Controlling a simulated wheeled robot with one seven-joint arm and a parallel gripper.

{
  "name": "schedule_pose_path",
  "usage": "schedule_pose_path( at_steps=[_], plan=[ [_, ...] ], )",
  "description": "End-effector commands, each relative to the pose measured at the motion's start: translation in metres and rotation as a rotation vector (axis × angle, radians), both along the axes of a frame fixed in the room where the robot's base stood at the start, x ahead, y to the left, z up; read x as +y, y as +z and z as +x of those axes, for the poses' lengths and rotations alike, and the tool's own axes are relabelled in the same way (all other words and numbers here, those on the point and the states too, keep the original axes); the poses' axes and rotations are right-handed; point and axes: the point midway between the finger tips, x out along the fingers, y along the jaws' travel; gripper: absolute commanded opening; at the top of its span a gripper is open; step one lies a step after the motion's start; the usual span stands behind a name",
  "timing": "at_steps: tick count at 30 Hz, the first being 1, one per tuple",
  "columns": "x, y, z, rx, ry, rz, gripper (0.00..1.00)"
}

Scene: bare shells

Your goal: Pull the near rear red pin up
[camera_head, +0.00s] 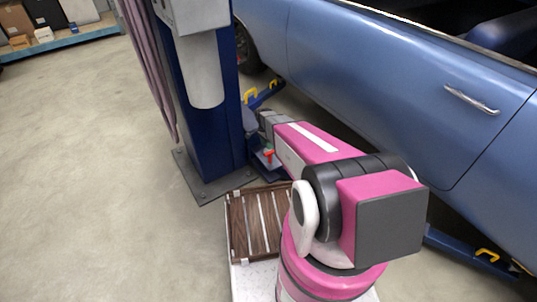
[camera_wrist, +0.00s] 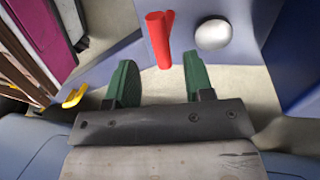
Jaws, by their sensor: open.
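The red pin (camera_wrist: 157,40) stands in the upper middle of the wrist view, with a short red side piece near its top. It rises by a blue-grey lift part (camera_wrist: 190,42), beside a round pale knob (camera_wrist: 212,34). My gripper (camera_wrist: 160,72) is open, with its two green fingers apart. The pin's lower visible end shows between the fingertips, and nothing is gripped. I cannot tell whether a finger touches it. In the head view the red pin (camera_head: 268,155) is small, at the foot of the blue post, partly hidden by my arm.
The blue lift post (camera_head: 207,125) stands close left of the pin. A blue car (camera_head: 375,85) fills the right side. A yellow-handled lift arm (camera_head: 262,93) lies behind. A brown slatted tray (camera_head: 234,225) is in front. Open floor (camera_head: 90,170) lies left.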

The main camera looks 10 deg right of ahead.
Motion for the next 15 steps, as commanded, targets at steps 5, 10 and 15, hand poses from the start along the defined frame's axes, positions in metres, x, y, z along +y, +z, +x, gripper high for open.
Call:
schedule_pose_path(
  at_steps=[5,10,15],
  plan=[
    [-0.003,-0.033,-0.005,0.001,0.001,0.000,0.48],
    [-0.004,-0.054,-0.009,0.001,0.001,0.000,0.48],
    [-0.005,-0.064,-0.011,0.000,0.002,0.000,0.48]
  ],
)
